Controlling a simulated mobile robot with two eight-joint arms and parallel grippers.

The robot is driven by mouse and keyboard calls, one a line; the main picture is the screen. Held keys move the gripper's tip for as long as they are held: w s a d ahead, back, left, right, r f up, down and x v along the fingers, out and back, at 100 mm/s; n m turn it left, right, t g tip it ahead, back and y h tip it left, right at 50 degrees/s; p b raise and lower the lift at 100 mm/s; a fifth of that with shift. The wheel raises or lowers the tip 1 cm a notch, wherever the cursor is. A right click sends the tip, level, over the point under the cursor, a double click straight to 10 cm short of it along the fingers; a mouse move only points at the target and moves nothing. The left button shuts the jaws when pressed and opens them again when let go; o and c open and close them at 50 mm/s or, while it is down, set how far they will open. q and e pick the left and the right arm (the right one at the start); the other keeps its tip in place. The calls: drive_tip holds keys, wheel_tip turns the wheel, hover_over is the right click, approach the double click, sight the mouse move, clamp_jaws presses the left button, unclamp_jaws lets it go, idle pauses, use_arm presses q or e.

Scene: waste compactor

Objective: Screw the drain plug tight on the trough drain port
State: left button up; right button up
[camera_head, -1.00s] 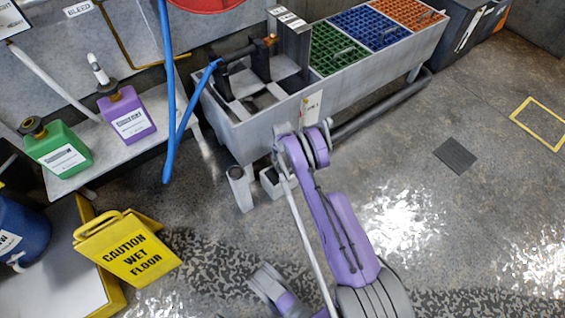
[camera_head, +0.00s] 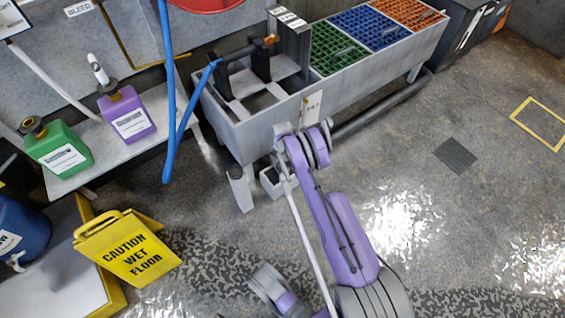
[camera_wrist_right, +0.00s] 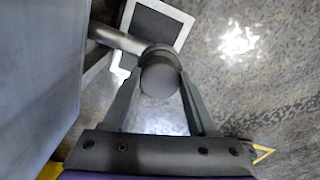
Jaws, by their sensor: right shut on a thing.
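The grey trough (camera_head: 245,140) stands at the top middle of the head view, and its wall fills the left of the right wrist view (camera_wrist_right: 40,70). A grey drain port pipe (camera_wrist_right: 117,38) comes out of this wall. The dark round drain plug (camera_wrist_right: 160,78) sits at the pipe's end, in line with it; I cannot tell how tight it is. My right gripper (camera_wrist_right: 161,85) is shut on the plug, one finger on each side. In the head view my right arm reaches the trough's front, and its wrist hides the plug and port. My left gripper is not in view.
A small open-topped grey container (camera_head: 271,183) is on the floor below the port; it also shows in the wrist view (camera_wrist_right: 157,22). A blue hose (camera_head: 171,140) hangs left of the trough. A yellow wet-floor sign (camera_head: 127,250) stands at lower left.

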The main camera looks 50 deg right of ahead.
clamp_jaws()
drive_tip(key=m+b, duration=0.1)
drive_tip(key=m, duration=0.3)
drive_tip(key=shift+b, duration=0.3)
drive_tip(key=shift+m, duration=0.6)
drive_tip(key=m, duration=0.5)
drive_tip(key=m, duration=0.5)
